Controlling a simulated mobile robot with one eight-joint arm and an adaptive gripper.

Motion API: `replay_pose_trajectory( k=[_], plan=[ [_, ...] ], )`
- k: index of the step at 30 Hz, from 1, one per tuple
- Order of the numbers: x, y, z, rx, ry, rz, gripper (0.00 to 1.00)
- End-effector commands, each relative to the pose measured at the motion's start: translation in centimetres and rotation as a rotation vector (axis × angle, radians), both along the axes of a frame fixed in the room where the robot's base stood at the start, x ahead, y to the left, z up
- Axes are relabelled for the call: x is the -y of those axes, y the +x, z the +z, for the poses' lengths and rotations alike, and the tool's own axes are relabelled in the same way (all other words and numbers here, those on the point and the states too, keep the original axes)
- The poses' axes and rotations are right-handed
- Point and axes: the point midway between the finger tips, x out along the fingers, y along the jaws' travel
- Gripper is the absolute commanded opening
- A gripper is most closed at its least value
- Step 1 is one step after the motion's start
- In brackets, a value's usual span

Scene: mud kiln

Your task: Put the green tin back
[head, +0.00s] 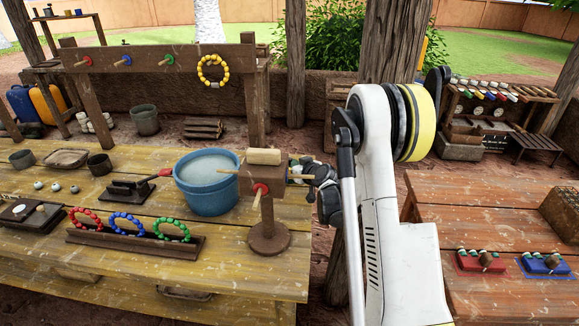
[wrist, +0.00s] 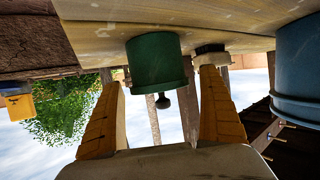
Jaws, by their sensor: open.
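In the wrist view, which is upside down, the green tin (wrist: 157,62) stands on the pale wooden table (wrist: 95,28). A dark knob shows at its lid end. My gripper (wrist: 158,76) is open and empty, with an orange finger on each side of the tin in the picture. The tin appears ahead of the fingertips, and I see no contact. In the head view my gripper (head: 303,176) is partly hidden behind the wooden stand (head: 268,236).
A blue bucket (head: 207,196) of greyish contents stands left of the stand, close to my gripper. A rack (head: 135,246) holds red, blue and green bead rings. A peg beam (head: 160,58) with a yellow ring stands behind.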

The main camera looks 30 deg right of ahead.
Motion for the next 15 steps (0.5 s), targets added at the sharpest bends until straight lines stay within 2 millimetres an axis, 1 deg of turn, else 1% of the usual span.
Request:
replay_pose_trajectory(
  k=[2,5,12,15],
  plan=[
    [0.0,-0.8,0.5,0.0,0.0,-0.001,0.89],
    [0.0,-2.5,1.4,-0.001,0.0,-0.001,0.89],
    [0.0,-7.6,3.5,0.0,0.0,-0.002,0.89],
    [0.0,-9.2,4.1,0.0,0.0,-0.001,0.89]
  ],
)
